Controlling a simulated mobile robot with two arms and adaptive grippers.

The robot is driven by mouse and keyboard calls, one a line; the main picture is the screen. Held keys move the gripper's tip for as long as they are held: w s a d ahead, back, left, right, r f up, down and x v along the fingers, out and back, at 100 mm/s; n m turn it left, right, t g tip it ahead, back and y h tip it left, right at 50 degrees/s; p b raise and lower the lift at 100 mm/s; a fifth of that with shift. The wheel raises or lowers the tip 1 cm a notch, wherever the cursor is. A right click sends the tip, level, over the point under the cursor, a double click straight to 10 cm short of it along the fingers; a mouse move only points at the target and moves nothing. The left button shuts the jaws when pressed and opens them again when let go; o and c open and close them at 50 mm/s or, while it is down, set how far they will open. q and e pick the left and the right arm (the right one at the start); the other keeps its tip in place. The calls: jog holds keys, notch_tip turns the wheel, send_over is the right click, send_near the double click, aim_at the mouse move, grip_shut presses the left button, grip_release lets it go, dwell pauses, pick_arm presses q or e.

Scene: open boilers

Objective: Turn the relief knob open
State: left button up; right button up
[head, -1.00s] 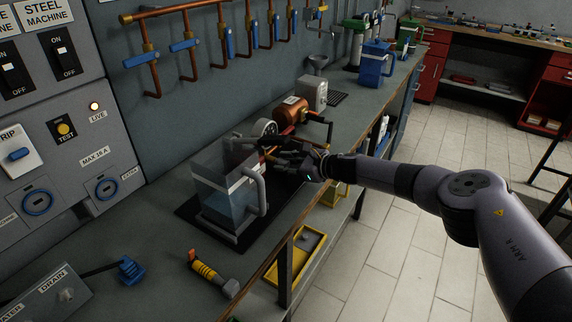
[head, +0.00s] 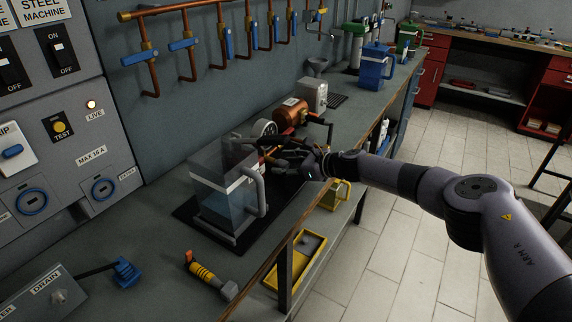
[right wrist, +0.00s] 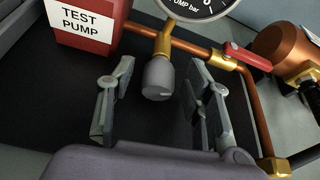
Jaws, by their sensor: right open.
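The relief knob (right wrist: 158,78) appears to be the grey round knob under a brass fitting in the right wrist view. My right gripper (right wrist: 158,108) is open, one finger on each side of the knob's line, with gaps between fingers and knob. The knob looks a little beyond the fingertips; exact depth is hard to tell. In the head view my right gripper (head: 266,150) is over the bench beside the pump gauge (head: 264,128) and hides the knob. My left gripper is not in view.
A red "TEST PUMP" box (right wrist: 84,22) is left of the knob, and a copper pipe with a red lever (right wrist: 248,56) is right. A clear water tank (head: 222,190) stands close by on the dark mat. A copper boiler (head: 290,113) is behind.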

jog(key=v, duration=1.2)
dwell(0.3)
